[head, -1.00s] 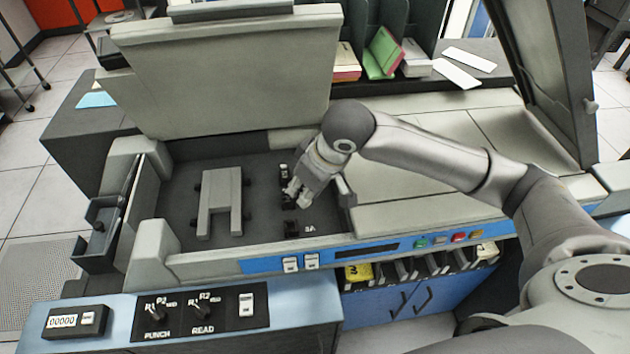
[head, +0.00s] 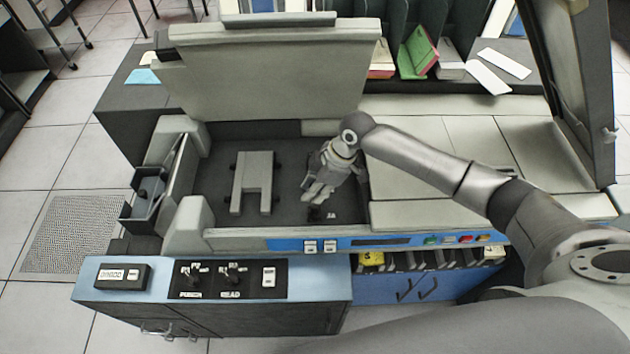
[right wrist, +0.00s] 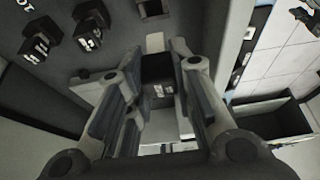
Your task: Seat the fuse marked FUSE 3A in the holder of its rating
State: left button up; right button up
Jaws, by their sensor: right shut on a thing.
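My right gripper (head: 314,197) reaches down into the open machine bay, close to the printed 3A mark (head: 331,216) and the dark holder (head: 314,213) beside it. In the right wrist view the gripper (right wrist: 158,95) is shut on a small dark block (right wrist: 158,72) with pale marks, taken as the fuse; its lettering is too small to read. Other dark holders with white labels (right wrist: 90,22) (right wrist: 38,40) sit on the bay floor. I cannot tell whether the fuse touches a holder. My left gripper is out of view.
The raised lid (head: 270,75) is behind. The bay's front edge carries a blue strip with switches (head: 320,246). A control box (head: 210,300) stands in front.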

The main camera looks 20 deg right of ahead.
jog(key=b, duration=0.5)
send_over(310, 212)
jog(key=d, duration=0.1)
jog(key=shift+s+d+f, duration=0.1)
jog(key=shift+s+f, duration=0.05)
jog(key=shift+f, duration=2.45)
jog(key=shift+f+b, duration=0.8)
jog(key=shift+f, duration=0.5)
jog(key=shift+s, duration=0.1)
jog(key=o, duration=0.9)
jog(key=shift+f, duration=0.1)
jog(key=shift+o, duration=0.4)
jog(key=shift+d+r, duration=0.15)
jog(key=shift+r, duration=0.15)
jog(key=v, duration=1.1)
